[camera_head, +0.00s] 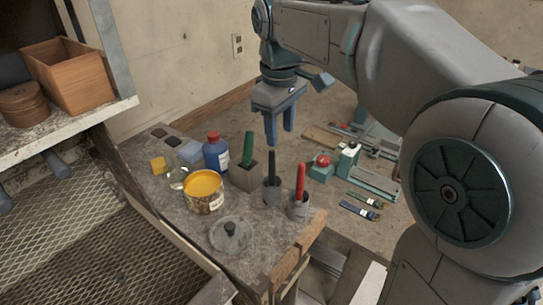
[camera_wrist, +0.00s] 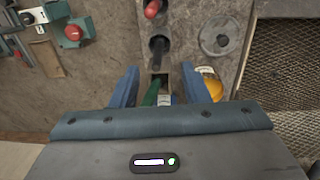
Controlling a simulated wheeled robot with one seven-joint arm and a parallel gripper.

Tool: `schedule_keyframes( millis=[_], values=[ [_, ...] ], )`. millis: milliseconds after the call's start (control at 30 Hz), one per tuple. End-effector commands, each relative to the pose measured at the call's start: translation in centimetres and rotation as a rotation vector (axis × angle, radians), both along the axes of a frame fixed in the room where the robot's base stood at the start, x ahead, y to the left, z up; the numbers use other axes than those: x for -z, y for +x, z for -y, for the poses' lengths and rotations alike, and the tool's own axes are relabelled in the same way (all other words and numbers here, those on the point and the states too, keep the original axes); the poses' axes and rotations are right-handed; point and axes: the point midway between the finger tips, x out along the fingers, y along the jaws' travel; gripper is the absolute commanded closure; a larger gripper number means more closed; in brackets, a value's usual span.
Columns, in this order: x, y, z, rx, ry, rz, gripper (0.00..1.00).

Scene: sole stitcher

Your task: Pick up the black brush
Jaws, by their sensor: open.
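The black brush (camera_head: 271,163) stands upright, handle up, in a small grey cup (camera_head: 272,193) near the table's front edge. In the wrist view the black brush (camera_wrist: 157,55) lies ahead of the fingertips, in line with the gap between them. My gripper (camera_head: 280,138) is open and empty, pointing down, and appears above the black brush in the head view. A green-handled brush (camera_head: 249,146) stands in a square grey holder (camera_head: 245,178); its handle (camera_wrist: 151,94) shows between my fingers in the wrist view. A red-handled brush (camera_head: 300,179) stands in another cup (camera_head: 298,208).
A yellow can (camera_head: 204,198), a blue bottle (camera_head: 216,155) and a grey lid (camera_head: 231,234) stand on the table left of the brushes. A wooden box (camera_head: 70,76) sits on a shelf at left.

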Motion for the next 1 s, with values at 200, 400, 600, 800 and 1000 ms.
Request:
schedule_keyframes(
  millis=[200, 400, 600, 800, 1000],
  values=[
    [-2.2, 1.9, -2.1, -0.141, 0.000, -0.033, 0.58],
    [0.2, 2.0, -2.2, -0.155, 0.000, -0.041, 0.58],
    [4.1, 2.2, -2.1, -0.153, -0.001, -0.040, 0.58],
    [6.0, 2.3, -2.1, -0.153, 0.001, -0.036, 0.58],
    [8.0, 2.6, -1.7, -0.151, 0.000, -0.040, 0.58]
  ],
)
